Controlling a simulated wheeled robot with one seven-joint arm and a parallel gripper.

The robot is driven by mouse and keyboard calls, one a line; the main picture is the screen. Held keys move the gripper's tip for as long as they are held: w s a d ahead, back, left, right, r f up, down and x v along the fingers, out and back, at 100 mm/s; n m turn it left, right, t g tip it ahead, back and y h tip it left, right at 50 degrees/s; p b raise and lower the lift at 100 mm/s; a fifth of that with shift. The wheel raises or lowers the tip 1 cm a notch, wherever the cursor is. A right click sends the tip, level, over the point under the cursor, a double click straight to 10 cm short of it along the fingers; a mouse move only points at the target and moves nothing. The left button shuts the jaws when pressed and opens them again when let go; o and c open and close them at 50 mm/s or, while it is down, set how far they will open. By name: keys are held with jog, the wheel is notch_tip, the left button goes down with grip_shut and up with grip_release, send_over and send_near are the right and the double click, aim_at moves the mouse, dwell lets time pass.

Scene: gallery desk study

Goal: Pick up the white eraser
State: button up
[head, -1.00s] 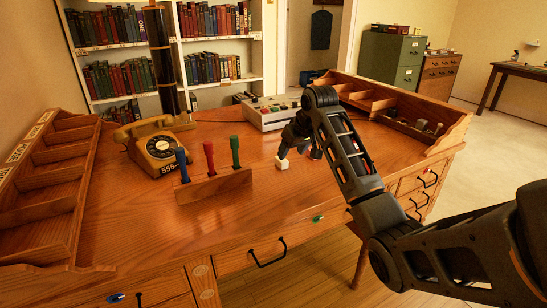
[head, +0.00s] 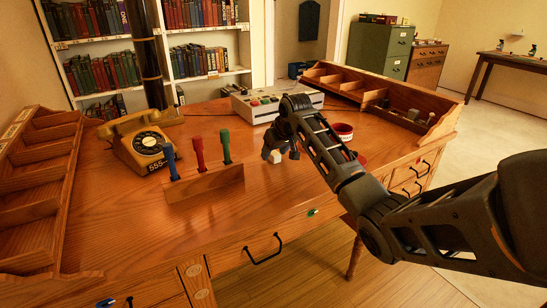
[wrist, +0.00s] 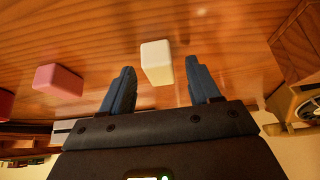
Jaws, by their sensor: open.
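The white eraser (wrist: 157,62) is a small pale block on the wooden desk. In the wrist view it shows between the two fingertips of my gripper (wrist: 160,68), with a gap on each side. In the head view the eraser (head: 275,157) is partly covered by my gripper (head: 281,150), which is low over the desk. My gripper is open and holds nothing. I cannot tell exactly how far the fingertips are above the desk.
A pink block (wrist: 58,80) lies left of the eraser in the wrist view. In the head view, a wooden stand (head: 205,184) with coloured handles and a yellow telephone (head: 142,142) are to the left. A red container (head: 342,131) and a grey console (head: 275,104) are close behind.

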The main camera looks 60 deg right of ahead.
jog(key=c, duration=1.1)
jog(key=shift+r, duration=0.1)
jog(key=shift+c, duration=0.2)
